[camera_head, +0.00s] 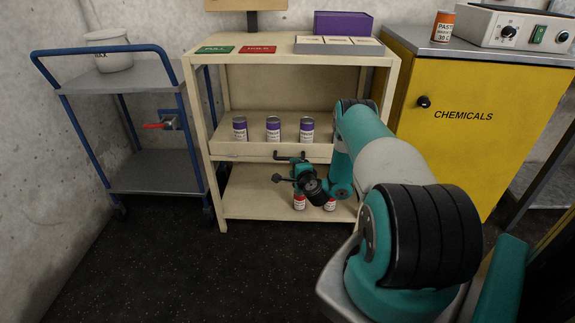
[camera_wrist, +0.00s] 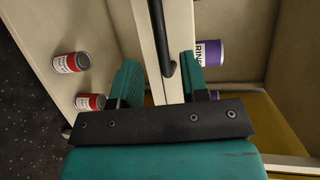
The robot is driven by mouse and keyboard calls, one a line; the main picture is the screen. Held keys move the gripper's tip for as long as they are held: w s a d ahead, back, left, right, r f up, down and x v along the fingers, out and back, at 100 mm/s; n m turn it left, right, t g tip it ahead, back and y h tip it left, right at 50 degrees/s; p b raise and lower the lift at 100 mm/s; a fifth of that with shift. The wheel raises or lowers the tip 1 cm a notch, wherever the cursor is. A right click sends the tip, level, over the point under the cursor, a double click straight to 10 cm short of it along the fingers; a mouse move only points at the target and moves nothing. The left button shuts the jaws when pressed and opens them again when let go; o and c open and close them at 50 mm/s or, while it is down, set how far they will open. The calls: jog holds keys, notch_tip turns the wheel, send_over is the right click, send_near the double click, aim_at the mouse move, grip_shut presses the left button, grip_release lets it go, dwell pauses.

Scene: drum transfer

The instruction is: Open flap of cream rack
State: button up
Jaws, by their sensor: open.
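The cream rack (camera_head: 392,75) stands against the back wall. Its flap (camera_head: 230,150) is an upright strip along the front of the middle shelf, with a dark bar handle (camera_head: 280,156). In the wrist view the flap (camera_wrist: 143,35) runs between my fingers, and the black handle (camera_wrist: 161,40) reaches down between them. My gripper (camera_wrist: 160,75) is open, one finger on each side of the handle; I cannot tell whether either touches it. In the head view my gripper (camera_head: 297,168) is at the flap's front, partly hidden by my arm.
Purple-labelled cans (camera_head: 273,129) stand behind the flap. Red-labelled cans (camera_head: 299,202) stand on the bottom shelf, below my gripper. A grey trolley (camera_head: 150,172) is at left, a yellow chemicals cabinet (camera_head: 460,145) at right. The dark floor (camera_head: 170,260) at front left is clear.

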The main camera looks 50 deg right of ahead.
aim_at(288, 158)
jog(key=b+x, duration=0.1)
jog(key=x, duration=0.6)
jog(key=shift+w+d+f+b, duration=0.1)
jog(key=shift+w+d+b, duration=0.15)
jog(key=shift+w+b, duration=0.05)
jog(key=shift+c, duration=0.5)
grip_shut()
